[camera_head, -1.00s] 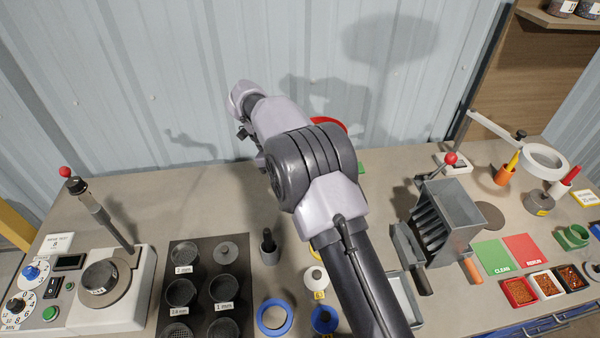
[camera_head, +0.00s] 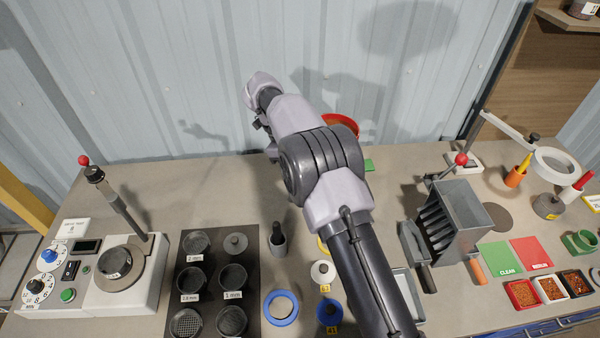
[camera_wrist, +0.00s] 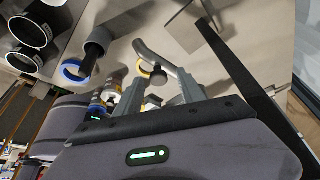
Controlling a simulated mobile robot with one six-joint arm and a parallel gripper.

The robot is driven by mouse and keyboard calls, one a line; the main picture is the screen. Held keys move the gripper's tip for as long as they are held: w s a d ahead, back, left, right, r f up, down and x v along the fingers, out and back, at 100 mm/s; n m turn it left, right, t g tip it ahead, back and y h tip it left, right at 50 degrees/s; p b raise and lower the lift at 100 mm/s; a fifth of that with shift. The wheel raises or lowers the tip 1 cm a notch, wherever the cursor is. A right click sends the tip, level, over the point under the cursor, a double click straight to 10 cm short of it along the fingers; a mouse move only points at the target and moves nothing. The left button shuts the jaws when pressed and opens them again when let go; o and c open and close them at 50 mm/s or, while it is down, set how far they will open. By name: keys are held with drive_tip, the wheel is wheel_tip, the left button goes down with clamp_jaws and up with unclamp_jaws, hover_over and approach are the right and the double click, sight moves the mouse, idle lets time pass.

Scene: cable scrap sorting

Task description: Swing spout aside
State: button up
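A curved grey tube (camera_wrist: 158,58), which looks like the spout, shows in the wrist view just beyond my fingers. Its near end runs down between them, close to the right finger; I cannot tell whether they touch. My gripper (camera_wrist: 160,92) is open, with its two grey fingers apart. A yellow ring (camera_wrist: 144,70) with a dark centre lies just left of the tube. In the head view my arm covers the middle of the bench, so the spout and my fingers are hidden there.
A red bowl (camera_head: 341,124) shows behind my arm. A grey slotted box (camera_head: 455,220) with a red-knobbed lever stands to the right. Sieve cups on a dark mat (camera_head: 213,232) and a white machine (camera_head: 95,270) with an upright lever are left. The back left bench is clear.

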drive_tip(key=p+v, duration=0.4)
drive_tip(key=v, duration=0.3)
drive_tip(key=shift+r, duration=0.25)
drive_tip(key=shift+a+f, duration=0.1)
